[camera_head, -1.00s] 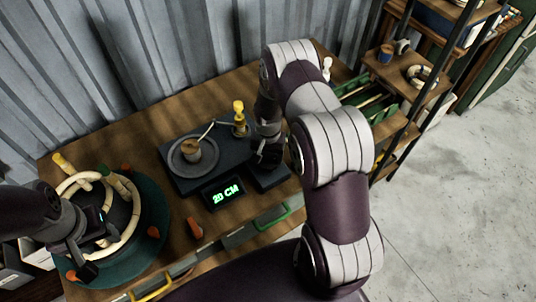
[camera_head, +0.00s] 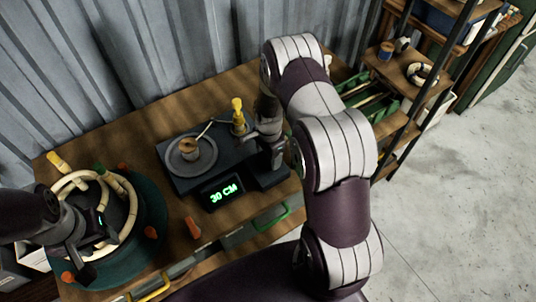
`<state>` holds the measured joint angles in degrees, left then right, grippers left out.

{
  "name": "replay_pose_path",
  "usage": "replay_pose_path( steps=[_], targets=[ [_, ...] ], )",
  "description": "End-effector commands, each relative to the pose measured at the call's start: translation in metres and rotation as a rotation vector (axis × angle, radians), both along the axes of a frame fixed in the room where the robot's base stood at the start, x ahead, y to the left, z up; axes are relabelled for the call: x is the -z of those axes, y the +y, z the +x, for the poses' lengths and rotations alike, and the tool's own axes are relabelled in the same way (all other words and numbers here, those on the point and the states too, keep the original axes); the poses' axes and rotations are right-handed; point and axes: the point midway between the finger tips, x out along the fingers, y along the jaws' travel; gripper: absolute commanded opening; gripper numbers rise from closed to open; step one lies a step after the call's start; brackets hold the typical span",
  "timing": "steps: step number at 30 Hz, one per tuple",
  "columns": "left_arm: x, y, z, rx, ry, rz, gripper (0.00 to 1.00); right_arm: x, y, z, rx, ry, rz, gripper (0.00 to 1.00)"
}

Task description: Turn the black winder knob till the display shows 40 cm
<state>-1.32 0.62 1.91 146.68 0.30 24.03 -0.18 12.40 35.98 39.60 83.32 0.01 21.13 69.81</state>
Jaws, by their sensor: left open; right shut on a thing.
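The winder (camera_head: 172,184) is a dark flat base on the workbench with a grey round plate and a small brown spool (camera_head: 188,148) on it. Its display (camera_head: 222,193) reads 30 CM in green. A thin rod runs from the spool to a yellow-topped post (camera_head: 238,113). My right gripper (camera_head: 272,150) is shut at the winder's right end; the black knob is hidden by the gripper. My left gripper (camera_head: 88,240) is open over the round green fixture (camera_head: 150,205) at the left, close to the pale rattan ring (camera_head: 70,182).
An orange-handled tool (camera_head: 193,228) lies in front of the winder. A shelf rack (camera_head: 408,70) stands at the right. A corrugated metal wall (camera_head: 130,60) closes the back.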

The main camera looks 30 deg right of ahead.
Motion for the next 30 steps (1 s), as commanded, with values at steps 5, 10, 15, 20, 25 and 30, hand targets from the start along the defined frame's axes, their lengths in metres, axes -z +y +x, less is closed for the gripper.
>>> replay_pose_path(
  steps=[5, 10, 15, 20, 25, 30],
  targets=[
    [0.0037, 0.0000, 0.0000, 0.000, 0.000, 0.000, 0.49, 0.0000, -0.0008, -0.0002, 0.165, -0.004, -0.001, 0.36],
    [0.0058, 0.0000, 0.0000, 0.000, 0.000, 0.000, 0.49, -0.0003, -0.0008, -0.0012, 0.325, -0.005, 0.000, 0.36],
    [0.0076, 0.0000, 0.0000, 0.000, 0.000, 0.000, 0.49, -0.0004, -0.0004, -0.0024, 0.475, -0.004, -0.001, 0.36],
    [0.0088, 0.0000, 0.0000, 0.000, 0.000, 0.000, 0.49, -0.0004, 0.0000, -0.0035, 0.596, -0.003, 0.000, 0.36],
    [0.0097, 0.0000, 0.0000, 0.000, 0.000, 0.000, 0.49, -0.0005, 0.0004, -0.0042, 0.693, -0.003, 0.000, 0.36],
    [0.0102, 0.0000, 0.0000, 0.000, 0.000, 0.000, 0.49, -0.0006, 0.0007, -0.0046, 0.757, -0.003, 0.000, 0.36]
  ],
)
